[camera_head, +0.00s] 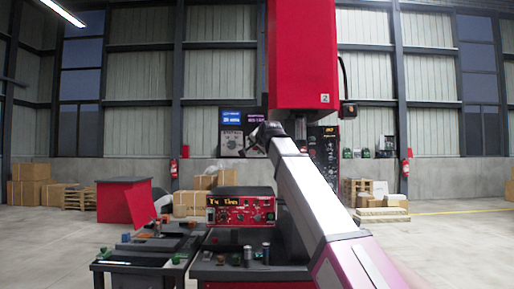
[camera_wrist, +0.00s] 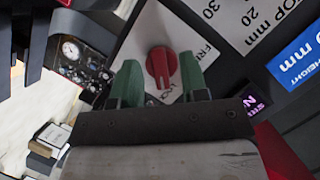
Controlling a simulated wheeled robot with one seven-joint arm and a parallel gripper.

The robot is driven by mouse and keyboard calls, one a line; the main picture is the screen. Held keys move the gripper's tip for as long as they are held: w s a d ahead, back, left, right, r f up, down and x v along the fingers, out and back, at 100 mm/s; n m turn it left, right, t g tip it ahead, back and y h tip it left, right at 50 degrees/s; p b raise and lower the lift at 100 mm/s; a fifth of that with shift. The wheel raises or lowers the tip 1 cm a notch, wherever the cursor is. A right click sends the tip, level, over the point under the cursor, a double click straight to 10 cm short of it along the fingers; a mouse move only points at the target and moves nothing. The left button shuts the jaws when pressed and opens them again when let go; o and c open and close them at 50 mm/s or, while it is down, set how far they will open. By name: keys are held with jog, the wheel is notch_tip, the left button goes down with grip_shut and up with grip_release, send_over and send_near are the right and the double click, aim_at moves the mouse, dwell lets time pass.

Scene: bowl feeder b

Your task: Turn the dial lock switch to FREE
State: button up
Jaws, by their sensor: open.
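The dial lock switch is a red knob (camera_wrist: 160,66) on a white label plate in the wrist view. Its raised grip runs nearly up and down in the picture, its lower end toward the partly hidden LOCK lettering. Partly visible FREE lettering (camera_wrist: 206,56) is at its right. My gripper (camera_wrist: 160,80) is open, with one green fingertip to the left of the knob and one to the right. Gaps show beside the knob; whether the tips reach past its face is unclear. In the head view my gripper is at the far arm end, too small to read, and the knob cannot be made out.
A dark panel with a blue height label (camera_wrist: 298,62) lies right of the knob. A gauge panel (camera_wrist: 80,55) is at the left. In the head view, a red machine head (camera_head: 302,55) hangs above my arm, and a red control box (camera_head: 240,208) stands on the bench.

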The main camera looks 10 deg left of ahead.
jog(key=c, duration=0.6)
jog(key=shift+n, duration=0.3)
jog(key=shift+a+r+n+h, duration=0.1)
jog(key=shift+a+n+h, duration=0.05)
jog(key=shift+n+h, duration=1.05)
jog(key=shift+n, duration=0.4)
grip_shut()
jog(key=n+t+h, duration=0.1)
jog(key=n+h, duration=0.2)
jog(key=n, duration=0.1)
jog(key=n+t+h, duration=0.1)
jog(key=n+h, duration=0.1)
jog(key=n, duration=0.2)
jog(key=shift+a+h, duration=0.2)
jog(key=shift+h, duration=0.2)
jog(key=shift+n, duration=0.4)
